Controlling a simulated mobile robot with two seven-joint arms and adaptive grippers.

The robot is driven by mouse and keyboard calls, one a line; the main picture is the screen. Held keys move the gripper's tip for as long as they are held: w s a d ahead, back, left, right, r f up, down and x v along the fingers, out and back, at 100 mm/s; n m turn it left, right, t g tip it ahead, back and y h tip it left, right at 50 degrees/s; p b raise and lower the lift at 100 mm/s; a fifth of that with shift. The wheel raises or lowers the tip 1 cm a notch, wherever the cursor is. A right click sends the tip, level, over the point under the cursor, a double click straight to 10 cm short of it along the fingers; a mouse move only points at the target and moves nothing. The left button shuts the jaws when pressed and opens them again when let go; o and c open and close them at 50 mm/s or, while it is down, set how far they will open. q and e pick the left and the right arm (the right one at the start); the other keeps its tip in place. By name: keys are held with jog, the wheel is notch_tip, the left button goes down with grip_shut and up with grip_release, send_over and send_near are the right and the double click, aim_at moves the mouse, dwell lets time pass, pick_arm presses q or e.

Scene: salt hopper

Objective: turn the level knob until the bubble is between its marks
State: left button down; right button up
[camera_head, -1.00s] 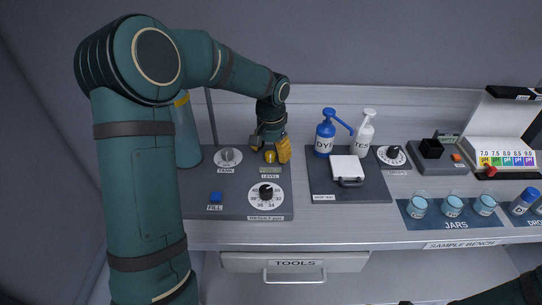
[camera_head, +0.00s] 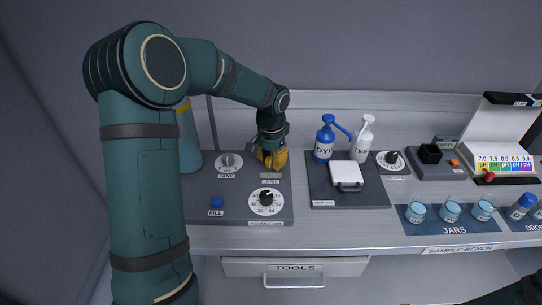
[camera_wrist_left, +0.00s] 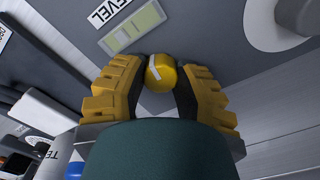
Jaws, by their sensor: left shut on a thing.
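My left gripper (camera_head: 272,160) reaches down to the panel from above. In the left wrist view its two yellow padded fingers (camera_wrist_left: 160,90) are shut on the yellow level knob (camera_wrist_left: 161,70), one on each side. The knob has a white pointer stripe. Beside it is the level vial (camera_wrist_left: 133,27), a pale green window with mark lines; I cannot tell surely where the bubble sits. In the head view the vial (camera_head: 270,176) shows just in front of the gripper, too small to read, and the knob is mostly hidden by the fingers. My right gripper is out of view.
A blue dye bottle (camera_head: 324,145) and a white bottle (camera_head: 362,140) stand to the right. Jars (camera_head: 450,211) are further right.

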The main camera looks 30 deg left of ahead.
aim_at(271, 159)
pick_arm(q)
jog(key=shift+m, duration=0.4)
jog(key=c, duration=0.6)
grip_release()
notch_tip(271, 159, up, 12)
dwell(0.4)
